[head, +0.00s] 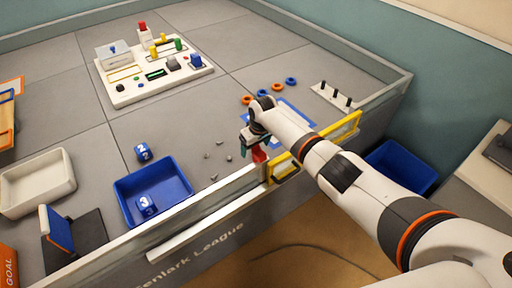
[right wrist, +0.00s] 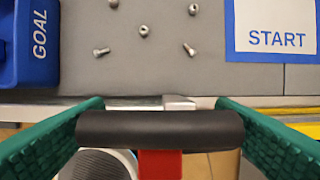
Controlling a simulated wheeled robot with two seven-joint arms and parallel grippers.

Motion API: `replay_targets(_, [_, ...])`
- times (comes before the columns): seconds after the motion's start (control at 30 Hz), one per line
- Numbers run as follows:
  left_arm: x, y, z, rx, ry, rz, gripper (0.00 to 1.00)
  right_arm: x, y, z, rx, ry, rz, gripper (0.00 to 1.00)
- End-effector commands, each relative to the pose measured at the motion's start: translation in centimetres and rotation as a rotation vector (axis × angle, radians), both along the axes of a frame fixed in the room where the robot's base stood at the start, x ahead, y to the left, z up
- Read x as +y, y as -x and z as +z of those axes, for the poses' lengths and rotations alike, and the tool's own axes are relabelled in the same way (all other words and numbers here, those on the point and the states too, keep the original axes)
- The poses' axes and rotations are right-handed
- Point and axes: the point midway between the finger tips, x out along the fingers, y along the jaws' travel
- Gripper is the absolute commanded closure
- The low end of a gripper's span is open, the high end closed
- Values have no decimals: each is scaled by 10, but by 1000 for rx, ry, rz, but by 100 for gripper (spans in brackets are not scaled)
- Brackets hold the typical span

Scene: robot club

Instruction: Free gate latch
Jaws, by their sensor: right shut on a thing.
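My right gripper (head: 256,140) reaches over the field's front wall. In the right wrist view its green finger pads (right wrist: 160,128) press on both ends of a black crossbar, the latch handle (right wrist: 120,127). A red stem (right wrist: 160,164) shows below the bar. In the head view the red latch part (head: 259,154) shows just under the fingers, at the wall top. The yellow-framed gate (head: 345,128) stands to its right, partly hidden behind my right arm. My left gripper is not in view.
A blue bin (head: 185,184) with a numbered cube, a white tray (head: 40,186) and several loose screws and nuts (right wrist: 144,31) lie inside the walled field. A board with colored blocks (head: 125,92) stands farther back. The blue START mat (right wrist: 275,28) lies beyond the wall.

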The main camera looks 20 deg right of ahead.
Motion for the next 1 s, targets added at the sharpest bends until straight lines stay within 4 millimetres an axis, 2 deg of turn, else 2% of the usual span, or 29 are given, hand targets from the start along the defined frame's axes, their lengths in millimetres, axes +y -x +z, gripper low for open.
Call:
replay_targets(0.23, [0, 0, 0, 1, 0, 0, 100, 0, 1, 0, 2, 0, 1, 62])
replay_targets(0.27, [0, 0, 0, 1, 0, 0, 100, 0, 1, 0, 2, 0, 1, 19])
replay_targets(0.37, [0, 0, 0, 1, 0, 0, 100, 0, 1, 0, 1, 0, 1, 3])
replay_targets(0.73, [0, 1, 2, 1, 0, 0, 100, 0, 1, 4, -1, -1, 1, 2])
replay_targets(0.87, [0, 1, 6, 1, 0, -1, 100, -2, 3, 20, -2, -1, 2, 2])
replay_targets(1.0, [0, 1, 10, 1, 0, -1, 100, -3, 8, 46, -5, -2, 2, 2])
